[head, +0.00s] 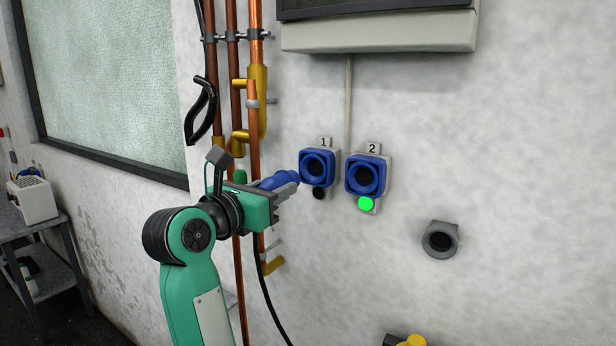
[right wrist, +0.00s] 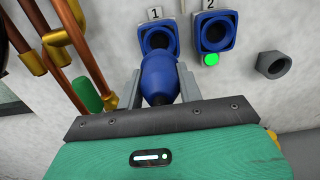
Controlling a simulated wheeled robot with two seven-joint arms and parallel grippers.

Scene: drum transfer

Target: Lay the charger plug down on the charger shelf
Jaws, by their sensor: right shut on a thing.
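The blue charger plug (head: 279,179) is held in my right gripper (head: 287,189), just left of socket 1 in the head view. In the right wrist view, the plug (right wrist: 160,78) sits between the two grey fingers of the right gripper (right wrist: 160,88), and its tip overlaps the lower part of socket 1. The opening of socket 1 (head: 317,166) shows in the head view, with the plug outside it. A black cable (head: 262,285) hangs below the gripper. I cannot tell which surface is the charger shelf. My left gripper is not in view.
Socket 2 (head: 367,176) has a lit green lamp (head: 365,204); the lamp under socket 1 (head: 319,193) is dark. A grey round holder (head: 440,240) is on the wall at right. Copper pipes (head: 255,130) run beside the gripper. A grey table (head: 55,232) bears a white box (head: 35,199) at far left.

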